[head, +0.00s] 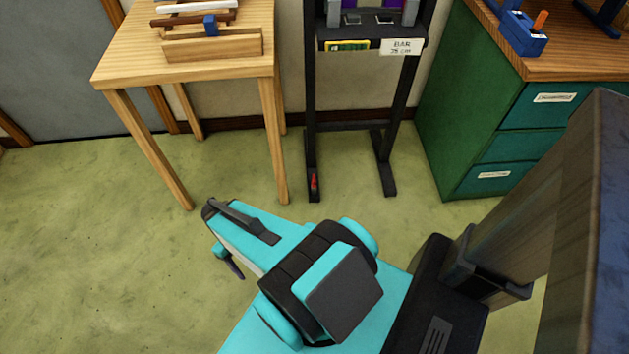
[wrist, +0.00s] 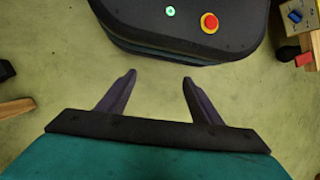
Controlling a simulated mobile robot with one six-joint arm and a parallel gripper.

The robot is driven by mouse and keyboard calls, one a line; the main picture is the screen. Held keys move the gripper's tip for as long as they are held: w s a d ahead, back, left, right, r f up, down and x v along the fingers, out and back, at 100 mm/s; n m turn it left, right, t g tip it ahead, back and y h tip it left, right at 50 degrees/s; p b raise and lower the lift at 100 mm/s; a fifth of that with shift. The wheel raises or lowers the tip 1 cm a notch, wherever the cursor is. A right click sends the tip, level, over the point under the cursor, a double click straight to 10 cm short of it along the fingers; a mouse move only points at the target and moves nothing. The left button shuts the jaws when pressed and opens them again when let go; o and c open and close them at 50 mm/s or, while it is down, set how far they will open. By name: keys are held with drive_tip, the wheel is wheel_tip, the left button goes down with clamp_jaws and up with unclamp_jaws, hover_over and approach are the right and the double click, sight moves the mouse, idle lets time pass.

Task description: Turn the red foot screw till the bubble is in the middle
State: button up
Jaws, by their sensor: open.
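The red foot screw (head: 314,182) is a small red piece at the front of the left foot of the black stand (head: 311,120). A yellow-green strip (head: 347,46) on the stand's shelf front may be the level; no bubble can be made out at this size. My gripper (wrist: 160,76) is open and empty in the wrist view, its two dark fingers apart over bare floor. In the head view only a purple finger (head: 235,268) shows below my arm, left of and nearer than the foot screw, well apart from it.
A wooden table (head: 112,76) with a wooden rack (head: 212,46) stands left of the stand. A green cabinet (head: 460,110) with drawers stands to its right. A white label (head: 402,47) reads "BAR 25 cm". Green floor (head: 350,210) is clear before the stand.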

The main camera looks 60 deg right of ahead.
drive_tip(key=w+d+f+n+t+y+b, duration=0.1)
drive_tip(key=w+d+f+b, duration=0.15)
drive_tip(key=d, duration=0.55)
drive_tip(key=w+d+f+t+b, duration=0.1)
drive_tip(key=w+d+f+b, duration=0.2)
drive_tip(key=d, duration=0.6)
drive_tip(key=w+d+f+n+t+y+b, duration=0.15)
drive_tip(key=d+b, duration=0.25)
drive_tip(key=d, duration=0.4)
drive_tip(key=s+d+r+n+t+b, duration=0.1)
drive_tip(key=d+b, duration=0.4)
drive_tip(key=d, duration=1)
drive_tip(key=s+d+r+n+t+h+b, duration=0.1)
drive_tip(key=s+d+n+t+b, duration=0.2)
drive_tip(key=d, duration=1.3)
drive_tip(key=s+t+b, duration=0.1)
drive_tip(key=s+b, duration=0.1)
drive_tip(key=s, duration=0.1)
drive_tip(key=shift+s+d+r, duration=0.15)
drive_tip(key=shift+s+d, duration=0.05)
drive_tip(key=shift+h, duration=0.25)
drive_tip(key=b, duration=0.3)
approach(314, 186)
drive_tip(key=w+f, duration=0.2)
drive_tip(key=f, duration=0.1)
drive_tip(key=w+f, duration=0.2)
drive_tip(key=shift+d, duration=0.35)
